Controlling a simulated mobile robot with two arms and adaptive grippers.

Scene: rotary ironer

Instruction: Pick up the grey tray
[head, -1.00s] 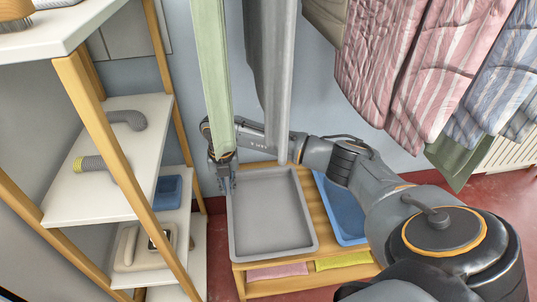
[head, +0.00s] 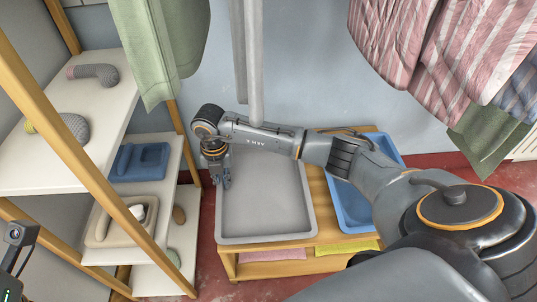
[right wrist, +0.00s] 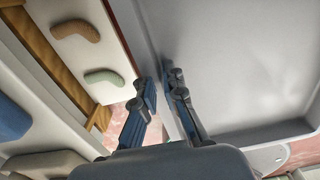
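The grey tray (head: 268,195) lies flat on a low wooden table. It is shallow and empty. My right gripper (head: 222,184) points down at the tray's left rim in the head view. In the right wrist view the two fingers (right wrist: 160,95) are close together, one on either side of the tray's rim (right wrist: 140,25), with only a narrow gap between the tips; they look shut on it. My arm hides the tray's far edge in the head view. My left gripper's fingers are not in view; only a dark part of that arm shows at the lower left.
A blue tray (head: 356,203) stands right of the grey one on the wooden table (head: 318,205). A shelf rack (head: 105,70) with several items stands close on the left. Green cloth (head: 165,45) and striped laundry (head: 420,50) hang above. Red floor (head: 206,225) shows left of the table.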

